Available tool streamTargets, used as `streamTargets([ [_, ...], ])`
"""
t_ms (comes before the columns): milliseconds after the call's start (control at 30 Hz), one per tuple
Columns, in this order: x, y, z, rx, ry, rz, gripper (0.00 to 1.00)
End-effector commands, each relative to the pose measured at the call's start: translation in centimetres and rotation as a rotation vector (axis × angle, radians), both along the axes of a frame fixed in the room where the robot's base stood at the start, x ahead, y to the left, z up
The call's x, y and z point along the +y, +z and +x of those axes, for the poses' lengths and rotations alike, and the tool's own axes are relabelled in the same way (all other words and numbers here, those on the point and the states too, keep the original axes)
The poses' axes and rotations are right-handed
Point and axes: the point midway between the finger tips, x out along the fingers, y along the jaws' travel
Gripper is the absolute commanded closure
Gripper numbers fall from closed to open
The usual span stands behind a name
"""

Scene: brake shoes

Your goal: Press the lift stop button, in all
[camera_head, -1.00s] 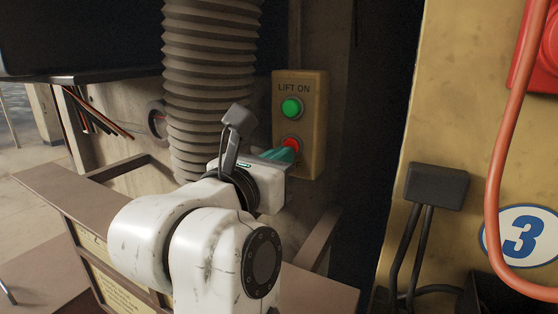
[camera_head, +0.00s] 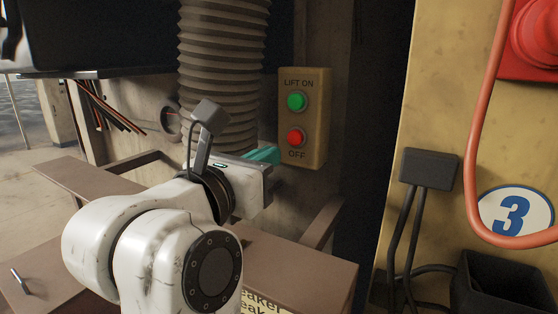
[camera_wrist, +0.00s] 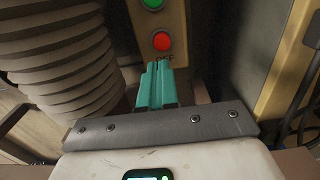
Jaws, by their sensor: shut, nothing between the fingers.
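The lift control box (camera_head: 317,150) is a tan panel on the wall, with a green button (camera_head: 296,101) under "LIFT ON" and a red button (camera_head: 295,138) above "OFF". The red button also shows in the wrist view (camera_wrist: 162,41), with the green button (camera_wrist: 153,4) cut by the top edge. My gripper (camera_head: 276,153) has teal fingers, closed together and empty. In the wrist view its fingertips (camera_wrist: 158,66) appear just below the red button, near the partly covered "OFF" label. In the head view they are left of and below the red button, apart from it.
A ribbed grey hose (camera_head: 225,70) hangs left of the box. Brown cabinets (camera_head: 290,262) stand below. A yellow column (camera_head: 440,90) with a dark box (camera_head: 428,169), cables and an orange hose (camera_head: 479,130) is at right.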

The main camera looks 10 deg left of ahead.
Motion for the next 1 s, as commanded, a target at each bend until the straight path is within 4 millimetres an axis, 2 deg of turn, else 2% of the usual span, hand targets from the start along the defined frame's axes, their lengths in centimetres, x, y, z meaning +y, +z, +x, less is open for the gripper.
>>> streamTargets([
  [200, 1.6, -0.3, -3.7, -0.003, 0.006, 0.001, 1.00],
  [433, 2.6, -0.1, -6.5, -0.002, 0.004, 0.002, 1.00],
  [600, 2.7, 0.0, -7.1, -0.002, 0.002, 0.000, 1.00],
  [1000, 2.7, 0.0, -7.1, -0.001, 0.002, 0.000, 1.00],
])
